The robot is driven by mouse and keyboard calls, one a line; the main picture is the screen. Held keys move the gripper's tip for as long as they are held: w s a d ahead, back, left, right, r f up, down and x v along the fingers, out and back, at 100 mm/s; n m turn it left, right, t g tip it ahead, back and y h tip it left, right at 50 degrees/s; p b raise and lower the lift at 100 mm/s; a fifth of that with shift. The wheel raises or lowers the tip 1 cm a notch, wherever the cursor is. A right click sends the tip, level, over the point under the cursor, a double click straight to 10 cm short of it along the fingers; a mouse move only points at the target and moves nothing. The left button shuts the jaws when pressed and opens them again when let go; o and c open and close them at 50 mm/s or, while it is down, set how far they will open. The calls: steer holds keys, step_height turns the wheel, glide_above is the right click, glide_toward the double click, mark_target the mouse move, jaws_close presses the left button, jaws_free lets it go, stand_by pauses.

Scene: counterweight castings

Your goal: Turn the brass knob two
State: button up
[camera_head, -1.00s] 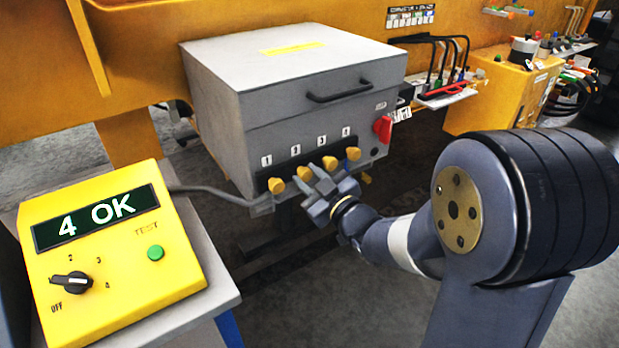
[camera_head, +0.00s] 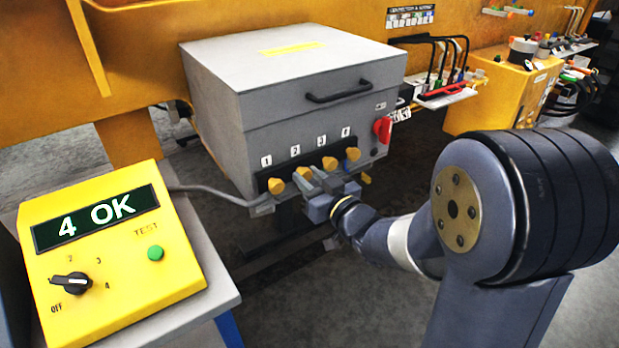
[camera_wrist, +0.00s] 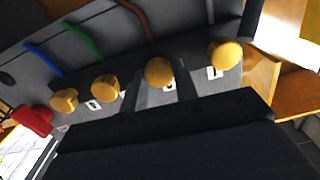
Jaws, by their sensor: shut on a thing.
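Four-knob row aside, brass knob two (camera_head: 303,173) sits under the label 2 on the front of the grey box (camera_head: 230,130). It also shows in the wrist view (camera_wrist: 158,71), between the fingers. My gripper (camera_head: 306,178) reaches in from the right and is shut on knob two; its fingertips (camera_wrist: 163,85) lie on either side of it. The fingers hide part of the knob in the head view. Brass knob one (camera_head: 276,185) is just to the left, and knob three (camera_head: 330,163) and knob four (camera_head: 353,154) are to the right.
A yellow tester (camera_head: 120,250) at the left reads "4 OK" and has a black dial (camera_head: 72,283) and green button (camera_head: 155,253). A red switch (camera_head: 382,129) is on the box's right side. Coloured wires run inside in the wrist view.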

steer(key=m, duration=0.4)
steer(key=shift+m+p, duration=0.3)
steer(key=shift+p, duration=0.1)
steer(key=m+p, duration=0.1)
steer(key=m, duration=0.2)
steer(key=shift+m, duration=0.4)
steer(key=m+p, duration=0.1)
steer(key=m, duration=0.3)
steer(key=shift+f+m+p, duration=0.1)
steer(key=shift+m+p, duration=0.5)
steer(key=shift+m, duration=1.4)
steer(key=shift+w+d, duration=0.1)
steer(key=o, duration=1)
steer(key=shift+c, duration=0.2)
steer(key=v, duration=1)
steer(key=shift+s+d, duration=0.25)
steer(key=shift+s, duration=0.1)
